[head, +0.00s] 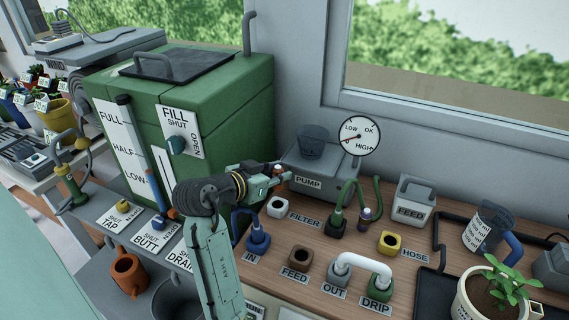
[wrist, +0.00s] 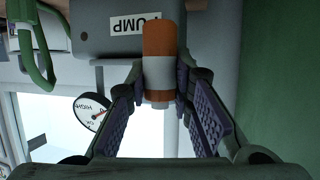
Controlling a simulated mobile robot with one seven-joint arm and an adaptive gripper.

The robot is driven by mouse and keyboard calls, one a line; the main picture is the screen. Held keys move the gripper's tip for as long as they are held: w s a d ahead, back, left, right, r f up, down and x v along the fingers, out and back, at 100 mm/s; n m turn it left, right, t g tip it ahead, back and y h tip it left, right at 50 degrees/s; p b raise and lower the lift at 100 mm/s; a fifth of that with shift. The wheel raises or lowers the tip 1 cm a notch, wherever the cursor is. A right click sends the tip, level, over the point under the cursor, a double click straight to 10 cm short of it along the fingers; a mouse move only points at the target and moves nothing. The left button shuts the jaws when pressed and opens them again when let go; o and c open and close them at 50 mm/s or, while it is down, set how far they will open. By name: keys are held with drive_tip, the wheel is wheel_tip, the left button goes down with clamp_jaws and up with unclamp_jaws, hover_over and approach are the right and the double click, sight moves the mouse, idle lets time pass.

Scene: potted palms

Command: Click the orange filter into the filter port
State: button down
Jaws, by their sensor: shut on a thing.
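My gripper (head: 272,176) is shut on the orange filter (wrist: 158,40), a small cylinder with a white band. In the wrist view, the purple finger pads of my gripper (wrist: 159,88) pinch its sides around the band, and the orange end points away from the palm. In the head view, only a small bit of the filter (head: 278,168) shows between the fingers. The filter port (head: 278,207) is a white block with a dark round opening, beside the FILTER label. The gripper holds the filter above and just behind the port, apart from it.
The grey pump (head: 316,160) stands close behind the gripper, with a pressure gauge (head: 359,136) beside it. The green tank (head: 223,110) is to the left. A green hose (head: 345,191) loops to the right of the port. Blue, brown and yellow sockets stand around it.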

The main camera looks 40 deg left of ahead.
drive_tip(key=shift+s+r, duration=0.1)
drive_tip(key=shift+s, duration=0.05)
idle(0.3)
drive_tip(key=shift+s, duration=0.1)
drive_tip(key=shift+f+b, duration=2.5)
drive_tip(key=shift+f, duration=0.7)
drive_tip(key=shift+f+b, duration=0.35)
drive_tip(key=shift+f, duration=0.1)
drive_tip(key=c, duration=1.3)
unclamp_jaws()
drive_tip(key=shift+c, duration=0.2)
drive_tip(key=v, duration=1.2)
